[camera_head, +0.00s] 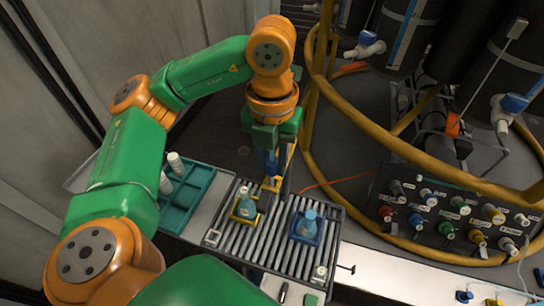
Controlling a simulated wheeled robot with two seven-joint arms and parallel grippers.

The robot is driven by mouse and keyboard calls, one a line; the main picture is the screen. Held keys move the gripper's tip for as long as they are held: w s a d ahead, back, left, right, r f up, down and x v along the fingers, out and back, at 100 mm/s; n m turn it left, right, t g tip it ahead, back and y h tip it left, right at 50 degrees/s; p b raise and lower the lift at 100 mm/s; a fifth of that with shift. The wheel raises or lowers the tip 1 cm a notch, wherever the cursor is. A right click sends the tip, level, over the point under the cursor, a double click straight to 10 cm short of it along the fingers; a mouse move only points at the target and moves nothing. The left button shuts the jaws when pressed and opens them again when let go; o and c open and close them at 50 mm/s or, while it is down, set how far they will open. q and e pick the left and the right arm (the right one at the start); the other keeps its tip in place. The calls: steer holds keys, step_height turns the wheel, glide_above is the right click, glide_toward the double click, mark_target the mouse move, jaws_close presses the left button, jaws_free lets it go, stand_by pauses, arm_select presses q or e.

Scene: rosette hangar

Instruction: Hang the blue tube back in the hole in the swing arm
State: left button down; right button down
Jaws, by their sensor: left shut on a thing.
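My left gripper (271,148) points down above the back edge of the roller bed, its arm arching in from the left. It is shut on the blue tube (270,164), which shows as a narrow dark blue piece just below the fingers. The swing arm (271,185) seems to be the narrow grey and yellow piece right below the tube. Its hole is hidden or too small to make out. I cannot tell whether the tube touches it. My right gripper is not in view.
A roller bed (275,235) carries one blue flask (247,207) in a yellow holder and another (308,224) in a blue holder. A teal rack (190,198) with white-capped bottles stands left. A yellow rail (375,110) curves at the right, near a panel of coloured knobs (450,215).

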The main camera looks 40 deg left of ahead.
arm_select(q)
steer(key=shift+f+b, duration=1.15)
steer(key=shift+f, duration=0.25)
steer(key=shift+f, duration=0.3)
jaws_free()
steer(key=shift+r, duration=0.15)
step_height(320, 180, up, 6)
steer(key=p, duration=0.5)
steer(key=shift+p, duration=0.3)
